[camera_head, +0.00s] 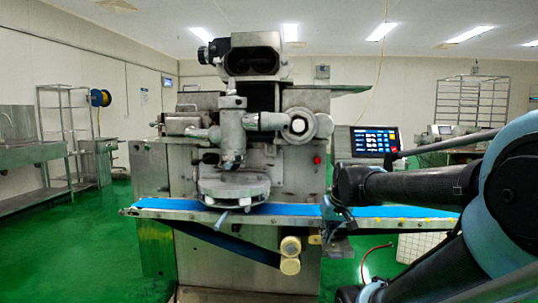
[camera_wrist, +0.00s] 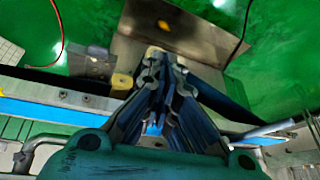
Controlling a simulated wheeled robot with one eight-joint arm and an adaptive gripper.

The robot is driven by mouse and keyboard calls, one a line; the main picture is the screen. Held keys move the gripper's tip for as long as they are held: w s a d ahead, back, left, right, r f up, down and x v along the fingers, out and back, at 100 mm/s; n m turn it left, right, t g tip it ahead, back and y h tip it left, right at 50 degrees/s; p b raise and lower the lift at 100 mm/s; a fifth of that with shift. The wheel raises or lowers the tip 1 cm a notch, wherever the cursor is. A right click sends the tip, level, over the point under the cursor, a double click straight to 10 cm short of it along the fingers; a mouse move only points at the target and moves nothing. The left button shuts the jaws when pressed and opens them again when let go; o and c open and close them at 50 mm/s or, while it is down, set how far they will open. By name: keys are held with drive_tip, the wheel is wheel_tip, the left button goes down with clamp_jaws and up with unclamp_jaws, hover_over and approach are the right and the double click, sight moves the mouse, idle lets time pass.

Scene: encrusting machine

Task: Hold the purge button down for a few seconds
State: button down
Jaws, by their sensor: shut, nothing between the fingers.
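The encrusting machine (camera_head: 240,180) stands ahead, with a touch panel (camera_head: 373,141) on its right side showing blue keys. A small red button (camera_head: 317,159) sits on the machine's front, left of the panel. No button can be read as the purge button; it may be one of the panel's keys, too small to tell. My gripper (camera_head: 335,240) hangs at the conveyor's right half, below and left of the panel and apart from it. In the wrist view my gripper (camera_wrist: 163,62) is shut and empty, its fingers together above the floor and the machine's lower parts.
The blue conveyor belt (camera_head: 285,209) runs across the machine's front and also shows in the wrist view (camera_wrist: 50,112). A red hose (camera_head: 375,250) lies at the right. Open green floor (camera_head: 80,250) is at the left.

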sight(270, 150)
drive_tip(key=w+a+r+t+y, duration=0.1)
drive_tip(key=w+a+r+t, duration=0.1)
drive_tip(key=w+a+r, duration=0.4)
drive_tip(key=w+a+r+n+t+y, duration=0.1)
drive_tip(key=w+a+r, duration=0.6)
drive_tip(key=w, duration=0.9)
drive_tip(key=w+a+r+n+t+y, duration=0.1)
drive_tip(key=w+a+r+t+y, duration=0.1)
drive_tip(key=w+a+r, duration=0.4)
drive_tip(key=w+a+y, duration=0.1)
drive_tip(key=w+a, duration=0.1)
drive_tip(key=w, duration=0.3)
drive_tip(key=shift+w+r+t, duration=0.3)
drive_tip(key=shift+w+r, duration=0.05)
drive_tip(key=w, duration=0.8)
drive_tip(key=shift+w+d, duration=0.2)
drive_tip(key=shift+w, duration=0.15)
drive_tip(key=shift+w, duration=0.35)
